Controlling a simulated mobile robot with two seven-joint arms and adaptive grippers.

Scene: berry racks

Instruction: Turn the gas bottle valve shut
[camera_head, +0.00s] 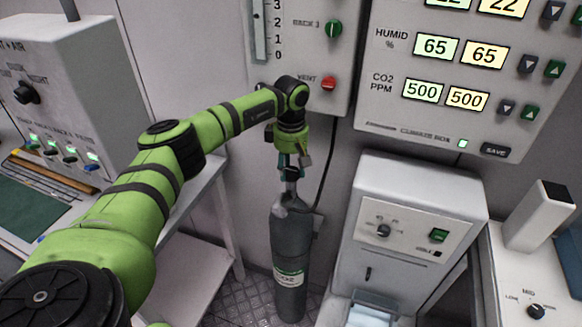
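The gas bottle (290,250) is a dark grey cylinder with a pale CO2 label, standing upright on the floor in the middle of the head view. Its valve sits at the top of its neck and is mostly hidden behind my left gripper. My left gripper (290,172) points down over the bottle's neck, at the valve. Its fingers are small and overlap the valve, so I cannot tell whether they are open or shut on it. My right gripper is not in view.
A climate panel (400,125) and a flow panel with a green knob (333,29) and a red vent knob (328,83) hang on the wall behind. A grey machine (430,190) stands close right of the bottle. A white table (195,200) stands at left.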

